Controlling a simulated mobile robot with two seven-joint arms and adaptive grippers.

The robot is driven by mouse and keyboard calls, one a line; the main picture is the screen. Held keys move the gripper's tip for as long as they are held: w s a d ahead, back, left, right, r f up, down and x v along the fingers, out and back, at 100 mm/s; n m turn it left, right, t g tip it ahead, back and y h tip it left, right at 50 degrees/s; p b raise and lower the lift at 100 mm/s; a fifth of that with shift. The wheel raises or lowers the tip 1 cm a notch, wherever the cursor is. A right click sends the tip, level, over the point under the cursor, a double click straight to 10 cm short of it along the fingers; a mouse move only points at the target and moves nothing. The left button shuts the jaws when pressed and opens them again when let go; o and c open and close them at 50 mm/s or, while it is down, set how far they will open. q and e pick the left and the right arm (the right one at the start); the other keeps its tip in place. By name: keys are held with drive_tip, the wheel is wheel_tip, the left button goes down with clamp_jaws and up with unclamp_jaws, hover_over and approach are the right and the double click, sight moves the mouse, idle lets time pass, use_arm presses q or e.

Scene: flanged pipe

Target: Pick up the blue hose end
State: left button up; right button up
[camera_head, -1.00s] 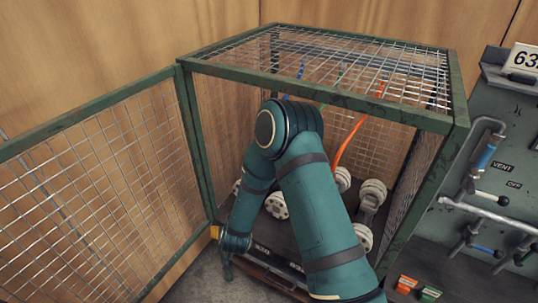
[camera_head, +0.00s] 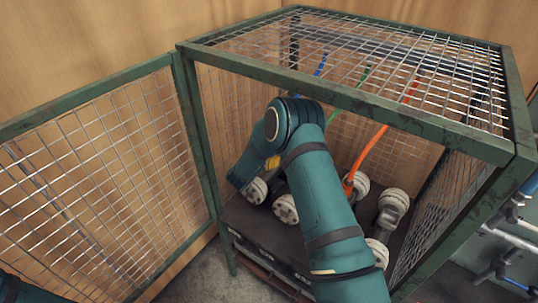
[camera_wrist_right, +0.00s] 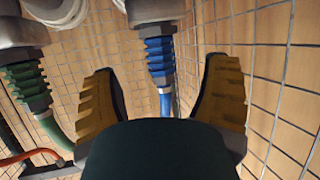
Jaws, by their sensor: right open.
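In the right wrist view, the blue hose end (camera_wrist_right: 158,62) shows as a ribbed blue connector under a grey metal fitting, with a blue hose running down from it. My right gripper (camera_wrist_right: 161,72) is open, with one yellow ribbed finger on each side of the blue hose end in the picture. No contact shows, and the gap in depth is unclear. In the head view, a piece of blue hose (camera_head: 320,64) shows through the cage roof. My right arm reaches into the cage and hides most of its gripper. My left gripper is not in view.
The green-framed mesh cage (camera_head: 350,98) has its door (camera_head: 95,170) swung open at left. An orange hose (camera_head: 368,150) and white-flanged pipes (camera_head: 286,209) are inside. A green hose end (camera_wrist_right: 27,85) is left of the blue one. Mesh (camera_wrist_right: 270,90) stands close on the right.

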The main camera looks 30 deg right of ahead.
drive_tip(key=shift+b+x, duration=0.4)
drive_tip(key=shift+x, duration=2.7)
drive_tip(key=shift+r, duration=0.1)
clamp_jaws()
